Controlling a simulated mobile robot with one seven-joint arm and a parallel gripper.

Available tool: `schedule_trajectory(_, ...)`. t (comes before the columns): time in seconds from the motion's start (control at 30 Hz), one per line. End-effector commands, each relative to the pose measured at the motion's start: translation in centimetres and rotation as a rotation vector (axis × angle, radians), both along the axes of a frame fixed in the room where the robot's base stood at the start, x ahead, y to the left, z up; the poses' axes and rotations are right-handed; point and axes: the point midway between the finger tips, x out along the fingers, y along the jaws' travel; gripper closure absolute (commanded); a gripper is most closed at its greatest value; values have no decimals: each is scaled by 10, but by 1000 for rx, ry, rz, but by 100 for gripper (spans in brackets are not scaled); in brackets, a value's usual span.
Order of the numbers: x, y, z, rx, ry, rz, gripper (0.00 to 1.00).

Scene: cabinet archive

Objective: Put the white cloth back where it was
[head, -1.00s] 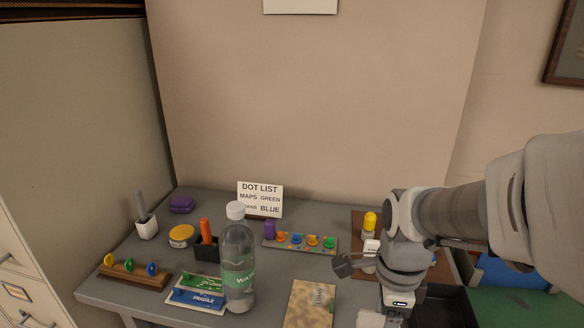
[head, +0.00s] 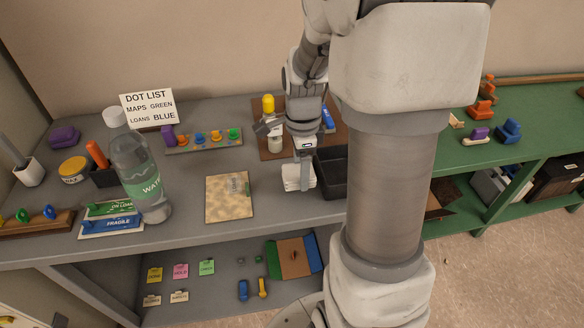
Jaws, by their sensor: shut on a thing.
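The white cloth (head: 294,178) is a small folded white piece near the front edge of the grey desk, just left of a black tray. My gripper (head: 305,178) points down at it and is shut on it, with one finger showing in front of the cloth. The arm hides part of the area behind. I cannot tell whether the cloth touches the desk top.
The black tray (head: 332,170) stands close right of the cloth. A brown mat (head: 270,153) with a yellow-topped item (head: 268,104) is behind. A mottled tan board (head: 229,198) lies to the left, and a water bottle (head: 140,170) stands farther left.

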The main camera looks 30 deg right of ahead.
Motion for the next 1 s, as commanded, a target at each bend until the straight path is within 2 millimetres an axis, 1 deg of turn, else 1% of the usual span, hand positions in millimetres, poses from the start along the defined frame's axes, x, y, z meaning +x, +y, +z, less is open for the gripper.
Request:
schedule_trajectory(0.03,-1,0,-10,1,4,-1,76)
schedule_trajectory(0.1,-2,0,-21,1,5,-1,76)
schedule_trajectory(0.2,-1,0,-33,1,4,0,76)
schedule_trajectory(0.47,-1,1,-33,0,1,0,76)
schedule_trajectory(0.6,-1,1,-38,0,1,0,76)
schedule_trajectory(0.63,-1,0,-37,0,1,0,26)
schedule_trajectory(0.7,-1,0,-36,0,1,0,13)
schedule_trajectory(0.77,-1,0,-36,0,1,0,2)
schedule_trajectory(0.8,-1,0,-36,0,1,0,1)
schedule_trajectory(1.0,-1,0,-36,0,1,0,1)
